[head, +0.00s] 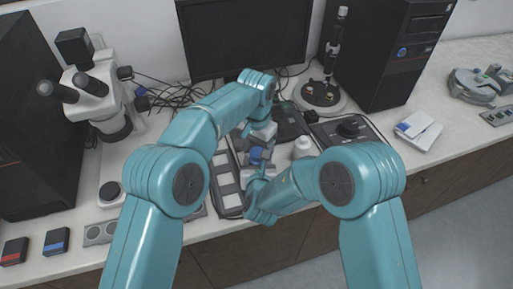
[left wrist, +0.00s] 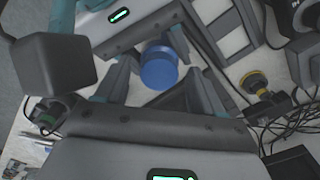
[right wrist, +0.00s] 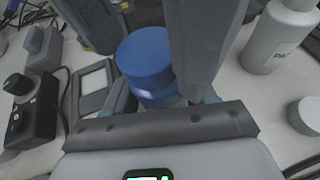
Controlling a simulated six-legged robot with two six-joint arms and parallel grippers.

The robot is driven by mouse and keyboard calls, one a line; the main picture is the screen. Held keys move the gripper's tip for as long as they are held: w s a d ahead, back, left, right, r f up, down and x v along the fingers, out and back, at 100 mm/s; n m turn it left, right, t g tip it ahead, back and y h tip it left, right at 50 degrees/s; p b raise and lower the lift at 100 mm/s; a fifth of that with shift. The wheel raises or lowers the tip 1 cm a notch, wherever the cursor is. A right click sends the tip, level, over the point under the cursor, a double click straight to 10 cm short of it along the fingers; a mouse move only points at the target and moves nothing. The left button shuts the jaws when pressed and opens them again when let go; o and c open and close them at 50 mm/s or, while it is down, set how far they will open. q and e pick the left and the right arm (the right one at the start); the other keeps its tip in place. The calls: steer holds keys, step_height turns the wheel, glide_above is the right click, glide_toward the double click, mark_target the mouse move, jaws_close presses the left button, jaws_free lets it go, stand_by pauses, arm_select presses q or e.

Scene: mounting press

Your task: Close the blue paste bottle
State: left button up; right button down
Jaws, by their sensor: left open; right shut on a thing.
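The blue paste bottle (head: 256,153) is near the table's front middle, between my two grippers. In the right wrist view its round blue top (right wrist: 146,52) sits above a narrower-looking blue part; I cannot tell whether a cap is fully seated. My right gripper (right wrist: 160,92) is shut on the bottle from the side. My left gripper (head: 258,138) is open just above it. In the left wrist view the flat blue top (left wrist: 158,68) shows beyond and between the left fingers (left wrist: 160,85), with no clear contact. The lower bottle is hidden by the grippers.
A white bottle (head: 303,150) stands close to the right; it also shows in the right wrist view (right wrist: 280,40). A microscope (head: 95,90) and monitor (head: 245,38) stand behind.

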arm_select(q)
steer(key=shift+r, duration=2.25)
steer(key=shift+c, duration=0.4)
steer(key=n, duration=0.4)
steer(key=shift+s+a+r, duration=0.1)
steer(key=shift+s+r, duration=0.05)
steer(key=n, duration=0.2)
steer(key=r+n, duration=0.1)
steer(key=n, duration=0.1)
steer(key=shift+a+n, duration=0.15)
steer(key=shift+n, duration=0.15)
steer(key=n, duration=0.2)
steer(key=r+n, duration=0.1)
steer(key=n, duration=0.2)
steer(key=shift+r+n, duration=0.2)
steer(key=shift+n, duration=0.1)
steer(key=shift+w+r+n, duration=0.2)
steer(key=shift+n, duration=0.3)
steer(key=shift+d, duration=0.3)
